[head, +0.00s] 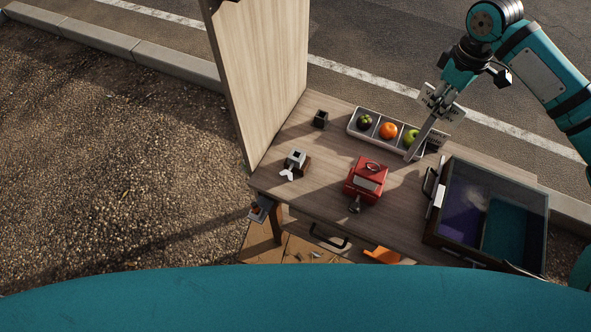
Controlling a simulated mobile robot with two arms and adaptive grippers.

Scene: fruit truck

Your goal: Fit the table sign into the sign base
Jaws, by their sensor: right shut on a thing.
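My right gripper (446,97) reaches in from the upper right and is shut on the table sign, above the back right of the wooden table. The table sign has a pale board with dark lettering (429,96) at the fingers and a long grey post (423,137) slanting down to the left. The post's lower end is over or near the right end of the fruit tray; I cannot tell whether it touches. A small dark block with an opening in its top (320,119), which looks like the sign base, stands at the back left, apart from the sign. My left gripper is not in view.
The white fruit tray (352,127) holds a mangosteen, an orange and a green apple. A red box (367,179) stands mid-table. A grey device (296,160) is at the left. A dark glass-topped case (437,232) fills the right. A tall wooden panel (262,70) borders the left edge.

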